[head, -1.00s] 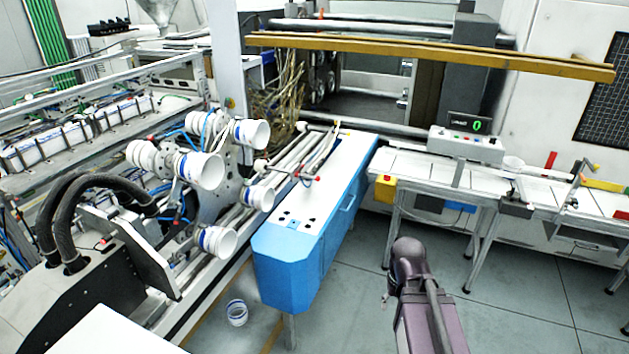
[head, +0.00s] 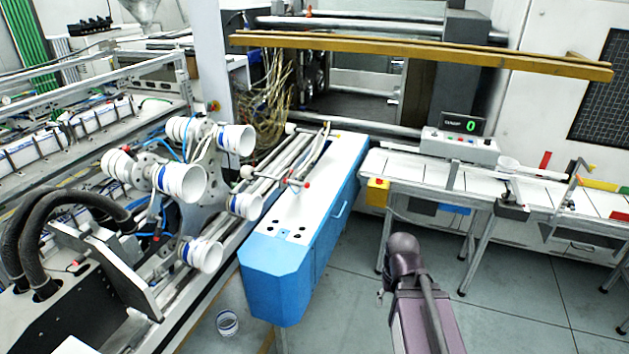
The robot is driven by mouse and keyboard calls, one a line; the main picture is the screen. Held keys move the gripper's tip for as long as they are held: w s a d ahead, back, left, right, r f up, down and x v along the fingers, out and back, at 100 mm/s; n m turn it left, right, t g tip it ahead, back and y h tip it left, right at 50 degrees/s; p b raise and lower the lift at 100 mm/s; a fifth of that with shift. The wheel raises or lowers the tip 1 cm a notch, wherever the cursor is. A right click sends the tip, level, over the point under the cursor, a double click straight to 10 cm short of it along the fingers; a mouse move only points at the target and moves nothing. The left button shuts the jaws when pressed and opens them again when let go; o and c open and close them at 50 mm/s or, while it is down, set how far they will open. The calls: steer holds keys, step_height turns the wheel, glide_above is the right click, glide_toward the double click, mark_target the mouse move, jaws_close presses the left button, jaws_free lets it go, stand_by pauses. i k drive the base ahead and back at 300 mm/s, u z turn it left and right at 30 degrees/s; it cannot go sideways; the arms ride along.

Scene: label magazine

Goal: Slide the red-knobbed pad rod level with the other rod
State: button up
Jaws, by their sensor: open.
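A small red knob (head: 307,184) sits at the near end of thin rods above the white top of the blue cabinet (head: 275,270). A pale round knob (head: 246,172) is to the left. My purple arm rises at the bottom, right of the cabinet and apart from the rods. Its gripper cannot be made out.
White cups (head: 180,182) on a rotary carrier stand close left of the cabinet. A white conveyor table (head: 415,172) with a counter reading 0 (head: 460,124) is at right. One cup (head: 228,322) lies on the floor. Grey floor (head: 345,290) is free between cabinet and arm.

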mark_target(248, 172)
steer(key=i, duration=1.4)
steer(key=u, duration=0.05)
